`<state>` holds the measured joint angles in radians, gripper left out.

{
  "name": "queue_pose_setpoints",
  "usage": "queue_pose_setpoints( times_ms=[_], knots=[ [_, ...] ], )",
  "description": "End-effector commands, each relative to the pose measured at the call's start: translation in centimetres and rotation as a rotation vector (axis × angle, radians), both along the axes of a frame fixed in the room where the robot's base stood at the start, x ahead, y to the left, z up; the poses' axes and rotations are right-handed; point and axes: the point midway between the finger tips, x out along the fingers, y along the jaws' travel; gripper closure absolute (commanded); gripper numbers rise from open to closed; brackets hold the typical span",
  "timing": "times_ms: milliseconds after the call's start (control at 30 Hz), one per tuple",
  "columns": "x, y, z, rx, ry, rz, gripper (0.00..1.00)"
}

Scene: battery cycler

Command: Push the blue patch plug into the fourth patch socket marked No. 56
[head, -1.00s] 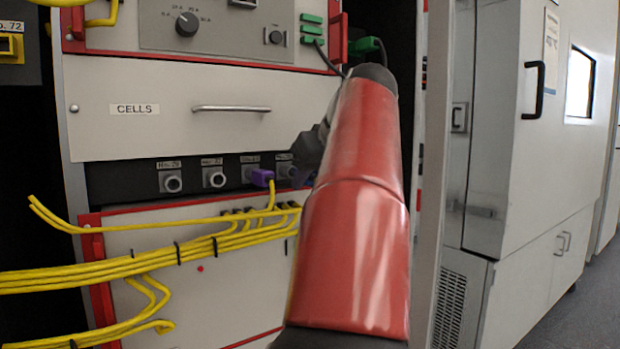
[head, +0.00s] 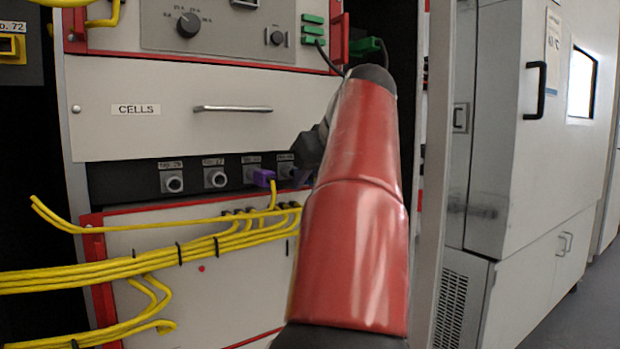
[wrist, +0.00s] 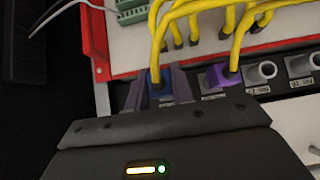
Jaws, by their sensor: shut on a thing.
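My gripper (wrist: 160,88) is shut on the blue patch plug (wrist: 156,76), whose yellow cable runs up from it in the wrist view. In the head view my red arm hides the plug, and the gripper is only a dark shape at the right end of the socket row. The fourth socket (head: 284,171) shows in part there, beside the gripper; its label is too small to read. The gripper is at the socket row, next to the purple plug. How deep the blue plug sits is hidden.
A purple plug (head: 262,178) fills the third socket; it also shows in the wrist view (wrist: 218,77). Two empty sockets (head: 172,183) are left of it. Yellow cables (head: 150,258) hang in front of the panel below. The CELLS drawer (head: 200,110) is above.

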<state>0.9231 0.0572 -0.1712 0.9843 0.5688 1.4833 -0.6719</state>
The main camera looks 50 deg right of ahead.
Motion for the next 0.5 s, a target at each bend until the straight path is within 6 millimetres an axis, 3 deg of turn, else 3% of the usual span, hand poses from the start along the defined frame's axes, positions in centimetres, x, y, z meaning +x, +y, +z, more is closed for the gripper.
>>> queue_pose_setpoints(
  times_ms=[500],
  knots=[
    [0.77, -0.2, 0.02, 0.0, 0.0, 0.0, 0.89]
  ],
)
